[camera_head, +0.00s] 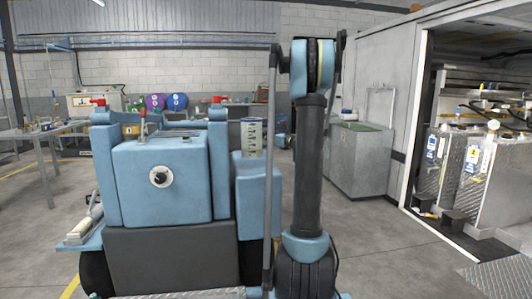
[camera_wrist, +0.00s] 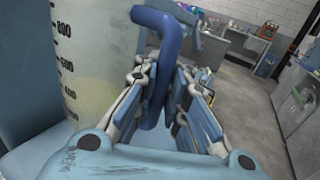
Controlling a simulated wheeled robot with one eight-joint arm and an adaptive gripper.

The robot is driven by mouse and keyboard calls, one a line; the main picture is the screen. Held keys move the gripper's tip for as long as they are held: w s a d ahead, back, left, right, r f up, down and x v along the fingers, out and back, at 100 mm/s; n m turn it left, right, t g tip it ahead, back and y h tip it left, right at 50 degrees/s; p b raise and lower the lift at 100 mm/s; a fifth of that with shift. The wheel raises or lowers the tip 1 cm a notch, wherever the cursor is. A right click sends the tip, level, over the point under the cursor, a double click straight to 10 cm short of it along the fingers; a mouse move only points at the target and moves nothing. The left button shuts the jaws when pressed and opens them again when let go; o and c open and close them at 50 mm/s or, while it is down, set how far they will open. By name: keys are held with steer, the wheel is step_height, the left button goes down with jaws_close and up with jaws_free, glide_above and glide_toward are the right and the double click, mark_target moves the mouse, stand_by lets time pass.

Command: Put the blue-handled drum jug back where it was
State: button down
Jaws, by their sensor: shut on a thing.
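The drum jug (camera_wrist: 95,60) fills the left of the wrist view, a pale, translucent, graduated body with dark numbers. Its thick blue handle (camera_wrist: 158,22) loops down between the fingers of my gripper (camera_wrist: 164,78). The fingers are closed on the handle from both sides. In the head view, what looks like the same jug (camera_head: 252,138) stands upright on the right blue block of my own body.
A grey cabinet (camera_head: 360,158) stands right of my arm. An open bay (camera_head: 470,130) at the far right holds metal tanks. A workbench (camera_head: 38,130) stands at the left. The floor between is clear.

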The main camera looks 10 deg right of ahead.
mark_target(270, 145)
steer(key=shift+f, duration=2.6)
steer(key=c, duration=1.6)
jaws_free()
steer(key=shift+c, duration=0.2)
steer(key=shift+s, duration=0.15)
